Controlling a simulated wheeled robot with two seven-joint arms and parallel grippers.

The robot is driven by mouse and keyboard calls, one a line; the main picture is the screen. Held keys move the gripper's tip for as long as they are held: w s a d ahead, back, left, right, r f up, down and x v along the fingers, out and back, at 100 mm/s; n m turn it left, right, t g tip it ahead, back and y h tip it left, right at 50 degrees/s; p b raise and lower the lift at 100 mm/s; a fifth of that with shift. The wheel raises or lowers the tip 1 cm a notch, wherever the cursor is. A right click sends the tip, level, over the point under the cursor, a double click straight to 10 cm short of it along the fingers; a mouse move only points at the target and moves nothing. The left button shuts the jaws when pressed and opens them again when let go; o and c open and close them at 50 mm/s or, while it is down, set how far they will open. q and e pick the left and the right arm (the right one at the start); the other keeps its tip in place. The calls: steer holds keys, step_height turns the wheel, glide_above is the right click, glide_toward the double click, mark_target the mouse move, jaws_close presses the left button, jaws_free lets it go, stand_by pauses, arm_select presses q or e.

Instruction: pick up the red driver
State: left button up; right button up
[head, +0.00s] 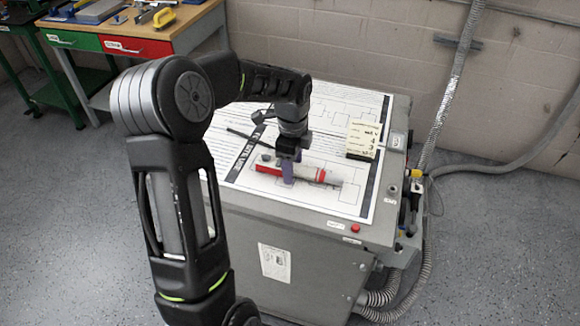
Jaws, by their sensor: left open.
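A red driver (268,170) lies on the printed sheet on top of the grey cabinet. It points across the picture, with a red part at the left and a grey and red part (318,174) at the right. My left gripper (288,178) points straight down over its middle. The fingers are open and hide a short stretch of the driver between its two ends. Whether they touch it cannot be told. My right gripper is not in view.
A cream block with writing (363,138) stands right of the driver on the cabinet (310,222). A dark thin tool (240,134) lies to the left. A red button (355,228) sits at the front edge. Hoses run along the right side. A workbench (185,27) with tools stands at the back left.

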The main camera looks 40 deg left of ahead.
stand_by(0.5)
arm_select(q)
jaws_close()
stand_by(0.4)
